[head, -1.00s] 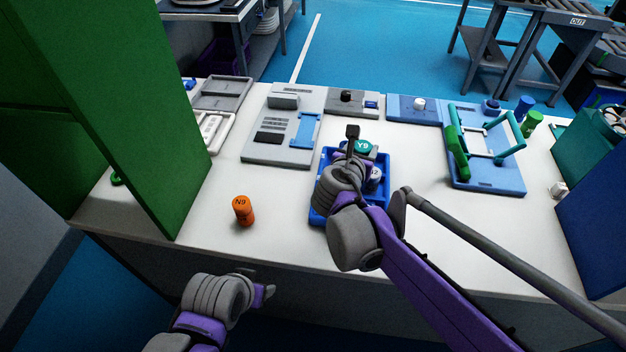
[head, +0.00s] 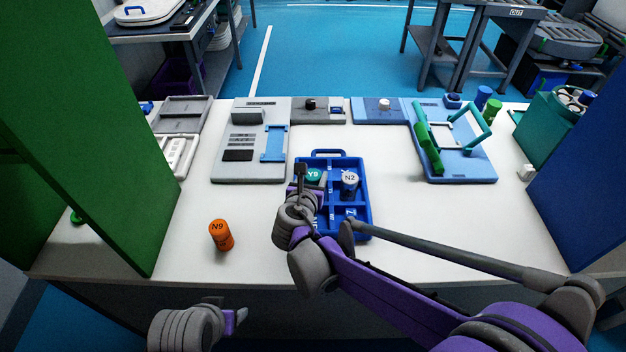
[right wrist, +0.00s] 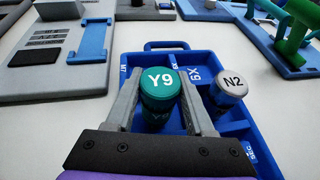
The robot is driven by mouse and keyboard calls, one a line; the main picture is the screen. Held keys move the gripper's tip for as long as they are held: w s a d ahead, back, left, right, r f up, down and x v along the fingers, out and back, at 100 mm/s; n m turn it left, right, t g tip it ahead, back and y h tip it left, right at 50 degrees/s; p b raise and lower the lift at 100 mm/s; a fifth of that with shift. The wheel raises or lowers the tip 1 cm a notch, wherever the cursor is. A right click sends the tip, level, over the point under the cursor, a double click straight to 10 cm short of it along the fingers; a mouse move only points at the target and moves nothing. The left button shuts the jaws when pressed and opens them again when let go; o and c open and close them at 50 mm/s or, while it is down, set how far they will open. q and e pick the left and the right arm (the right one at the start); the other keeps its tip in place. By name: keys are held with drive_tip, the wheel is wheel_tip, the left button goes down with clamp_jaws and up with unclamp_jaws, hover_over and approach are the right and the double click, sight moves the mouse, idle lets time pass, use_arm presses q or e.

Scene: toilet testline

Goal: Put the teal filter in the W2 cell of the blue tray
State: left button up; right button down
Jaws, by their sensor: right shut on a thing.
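The teal filter (head: 313,175), marked Y9, is upright between the fingers of my right gripper (right wrist: 165,105), which is shut on it. It is at the back left compartment of the blue tray (head: 369,205). In the right wrist view the teal filter (right wrist: 160,92) shows its top and side; its lower end is hidden, so I cannot tell whether it touches the tray floor. A white filter (head: 350,182) marked N2 stands in the tray to its right. My left gripper (head: 238,320) hangs low in front of the table; its jaws are unclear.
An orange N9 filter (head: 221,235) stands on the table left of the tray. A grey device (head: 250,170) and a light blue fixture (head: 468,172) stand behind. A green panel (head: 100,150) bounds the left.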

drive_tip(key=shift+f, duration=0.5)
drive_tip(key=shift+f, duration=0.2)
drive_tip(key=shift+c, duration=1.4)
unclamp_jaws()
drive_tip(key=shift+r, duration=0.15)
drive_tip(key=shift+s+r, duration=0.15)
drive_tip(key=shift+r, duration=0.05)
drive_tip(key=p+v, duration=0.1)
drive_tip(key=v, duration=1)
drive_tip(key=shift+s, duration=0.3)
drive_tip(key=shift+a+r, duration=0.1)
drive_tip(key=shift+a, duration=0.05)
